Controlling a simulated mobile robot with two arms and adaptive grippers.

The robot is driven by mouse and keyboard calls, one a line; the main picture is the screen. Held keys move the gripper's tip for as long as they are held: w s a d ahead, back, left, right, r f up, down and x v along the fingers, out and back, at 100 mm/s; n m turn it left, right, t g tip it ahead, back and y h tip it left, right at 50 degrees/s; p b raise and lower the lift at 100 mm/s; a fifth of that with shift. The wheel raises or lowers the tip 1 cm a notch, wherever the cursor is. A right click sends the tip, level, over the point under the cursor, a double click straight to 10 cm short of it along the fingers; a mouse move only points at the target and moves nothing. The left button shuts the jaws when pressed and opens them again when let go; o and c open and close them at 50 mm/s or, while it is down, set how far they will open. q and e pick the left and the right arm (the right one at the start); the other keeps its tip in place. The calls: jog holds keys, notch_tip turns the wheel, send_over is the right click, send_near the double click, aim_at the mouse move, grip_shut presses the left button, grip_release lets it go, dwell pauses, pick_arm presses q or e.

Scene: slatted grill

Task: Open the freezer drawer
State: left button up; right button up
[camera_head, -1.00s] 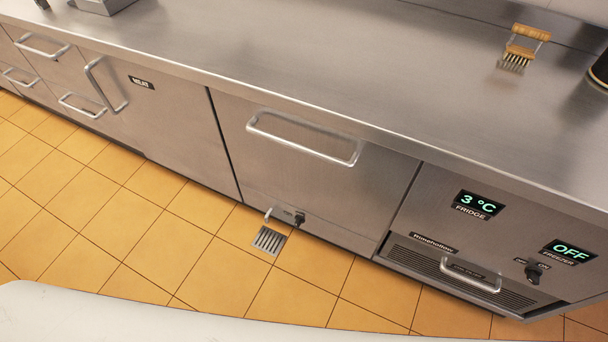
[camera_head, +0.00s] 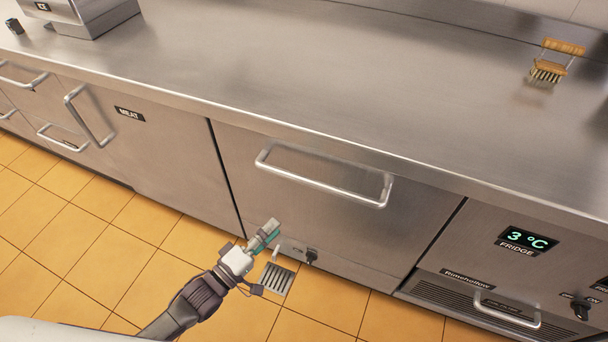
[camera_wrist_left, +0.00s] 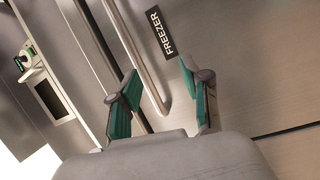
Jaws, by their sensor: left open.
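A black FREEZER label (camera_wrist_left: 162,35) shows in the left wrist view on a steel front, beside a long bar handle (camera_wrist_left: 137,50). My left gripper (camera_wrist_left: 158,70) is open, and the handle's curved end shows between its fingers in that picture. Whether the fingers touch the bar is unclear. In the head view, my left gripper (camera_head: 272,231) is low in front of a wide steel drawer (camera_head: 300,218), below its bar handle (camera_head: 325,180). The front looks closed. No FREEZER label is readable there, so I cannot match the two handles surely. My right gripper is out of view.
The steel counter (camera_head: 330,85) runs above the fronts, with a brush (camera_head: 552,68) at the back right. A MEAT front (camera_head: 165,150) is on the left, and a fridge display (camera_head: 528,240) on the right. Orange tiled floor (camera_head: 50,240) is clear.

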pick_arm(q)
jog(key=h, duration=0.2)
send_near(316, 184)
jog(key=shift+n, duration=0.3)
jog(key=x, duration=0.6)
jog(key=f+x, duration=0.1)
jog(key=x, duration=0.2)
jog(key=shift+w+d+r, duration=0.1)
jog(key=shift+w, duration=0.25)
jog(key=shift+w+d, duration=0.35)
jog(key=shift+w, duration=0.05)
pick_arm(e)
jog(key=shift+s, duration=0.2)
pick_arm(q)
grip_shut()
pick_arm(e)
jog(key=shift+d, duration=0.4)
